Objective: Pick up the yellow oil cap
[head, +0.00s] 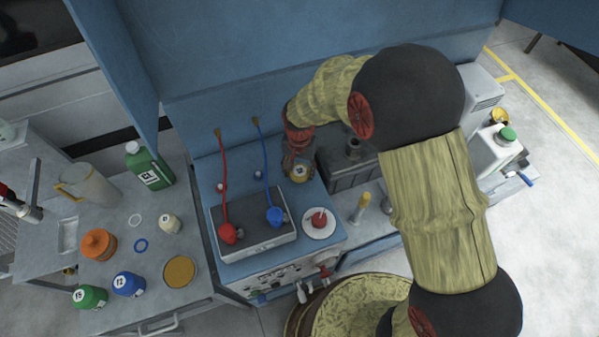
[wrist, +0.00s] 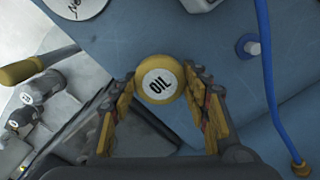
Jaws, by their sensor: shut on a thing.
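The yellow oil cap (wrist: 160,84) is round, with a white disc marked "OIL" on its face. In the wrist view it sits between the tips of the two yellow-padded fingers of my gripper (wrist: 162,95), which are shut on it. In the head view the cap (head: 300,173) shows at the end of my arm, over the blue bench top behind the grey tray. I cannot tell whether the cap is clear of the surface below. My gripper (head: 298,165) is partly hidden there by its own wrist.
A grey tray (head: 255,245) with red and blue hose nozzles is in front. A white plate (head: 319,223) with a red object lies to its right. A dark box (head: 345,170) stands right of my gripper. Bottles and jars fill the left table (head: 140,270).

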